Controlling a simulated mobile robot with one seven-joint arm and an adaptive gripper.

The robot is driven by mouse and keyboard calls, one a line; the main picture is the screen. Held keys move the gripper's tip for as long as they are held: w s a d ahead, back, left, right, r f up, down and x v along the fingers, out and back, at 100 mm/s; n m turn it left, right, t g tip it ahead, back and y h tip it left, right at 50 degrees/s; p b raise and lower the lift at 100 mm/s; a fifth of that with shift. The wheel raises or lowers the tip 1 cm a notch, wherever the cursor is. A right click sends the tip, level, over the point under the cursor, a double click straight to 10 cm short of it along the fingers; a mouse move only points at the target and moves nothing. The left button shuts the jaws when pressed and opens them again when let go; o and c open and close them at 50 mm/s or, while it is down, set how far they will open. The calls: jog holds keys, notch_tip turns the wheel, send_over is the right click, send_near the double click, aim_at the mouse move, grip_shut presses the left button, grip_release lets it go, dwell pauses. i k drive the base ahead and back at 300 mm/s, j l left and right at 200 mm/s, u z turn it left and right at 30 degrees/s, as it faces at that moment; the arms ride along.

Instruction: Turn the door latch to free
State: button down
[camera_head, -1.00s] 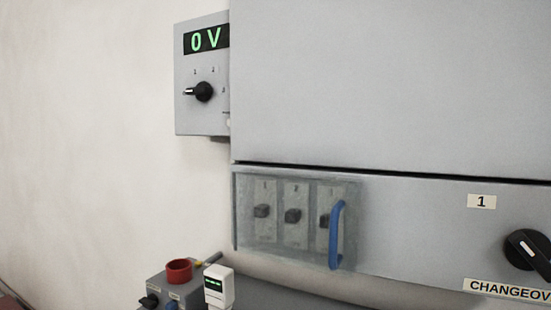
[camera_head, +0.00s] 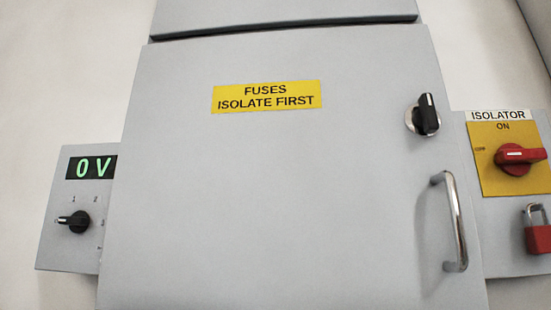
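The door latch (camera_head: 427,115) is a black knob on a round silver base, at the upper right of a grey cabinet door (camera_head: 270,200). Its white mark is at the top and the knob stands near upright. A silver bar handle (camera_head: 457,222) is below it on the same door. The door looks closed. A yellow label (camera_head: 267,96) on it reads "FUSES ISOLATE FIRST". My gripper is not in view.
Right of the door is an isolator switch (camera_head: 520,157) with a red handle on a yellow plate. A red padlock (camera_head: 538,238) hangs below it. At left is a grey box with a "0 V" display (camera_head: 92,167) and a black selector knob (camera_head: 74,222).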

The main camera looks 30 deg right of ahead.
aim_at(425, 117)
jog(key=k+z, duration=0.1)
jog(key=z, duration=0.3)
jog(key=k+l+z, duration=0.1)
jog(key=z, duration=0.3)
jog(key=k+l+z, duration=0.1)
jog(key=z, duration=0.3)
